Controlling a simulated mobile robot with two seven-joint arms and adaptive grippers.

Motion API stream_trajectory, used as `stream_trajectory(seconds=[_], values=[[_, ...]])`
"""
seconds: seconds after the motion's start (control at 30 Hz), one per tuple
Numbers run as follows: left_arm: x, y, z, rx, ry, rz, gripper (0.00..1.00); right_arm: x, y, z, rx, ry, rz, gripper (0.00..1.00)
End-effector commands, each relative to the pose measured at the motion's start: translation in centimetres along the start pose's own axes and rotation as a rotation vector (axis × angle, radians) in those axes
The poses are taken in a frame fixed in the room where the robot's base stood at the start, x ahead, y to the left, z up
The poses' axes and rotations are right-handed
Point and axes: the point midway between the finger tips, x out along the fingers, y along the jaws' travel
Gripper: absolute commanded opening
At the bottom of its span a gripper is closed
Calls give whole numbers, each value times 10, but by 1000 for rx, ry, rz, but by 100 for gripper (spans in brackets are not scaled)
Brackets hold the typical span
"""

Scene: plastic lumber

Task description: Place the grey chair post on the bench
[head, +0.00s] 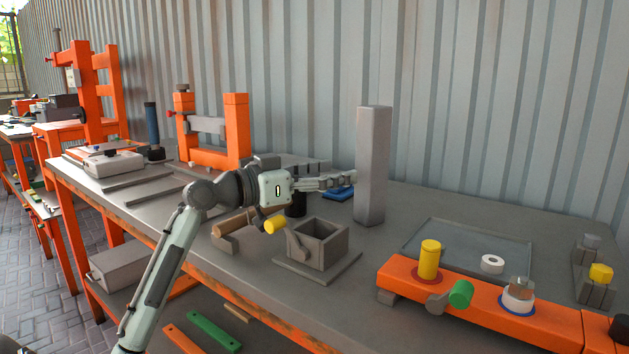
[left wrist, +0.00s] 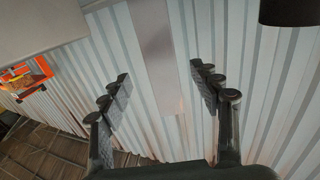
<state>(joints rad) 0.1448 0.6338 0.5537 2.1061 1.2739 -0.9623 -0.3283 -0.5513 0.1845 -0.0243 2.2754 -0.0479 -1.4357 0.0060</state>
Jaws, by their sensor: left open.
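The grey chair post (head: 373,160) is a tall square block standing upright on the grey bench (head: 262,284), near its back. My left gripper (head: 350,182) reaches in from the left in the head view, fingers pointing right, with the tips close to the post's left side. In the left wrist view the gripper (left wrist: 160,82) is open and empty, and the grey post (left wrist: 155,45) shows as a pale strip in the gap between its fingers. I cannot tell whether a finger touches the post. My right gripper is in neither view.
A grey square box (head: 318,243) on a plate stands in front of the post. An orange beam (head: 475,297) with coloured cylinders and a flat grey tray (head: 468,247) lie to the right. An orange frame (head: 236,125) stands back left; corrugated wall (head: 480,100) behind.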

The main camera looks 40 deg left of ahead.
Motion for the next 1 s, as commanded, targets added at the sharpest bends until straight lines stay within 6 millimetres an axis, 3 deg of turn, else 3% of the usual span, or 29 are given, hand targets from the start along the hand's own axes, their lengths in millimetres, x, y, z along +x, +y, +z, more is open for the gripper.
stream_trajectory(seconds=[0.1,0.3,1.0], values=[[-22,0,2,0,-3,0,63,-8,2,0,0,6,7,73],[-41,0,1,0,-2,1,63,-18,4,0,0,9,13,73],[-43,0,0,0,-1,1,63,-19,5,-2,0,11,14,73]])
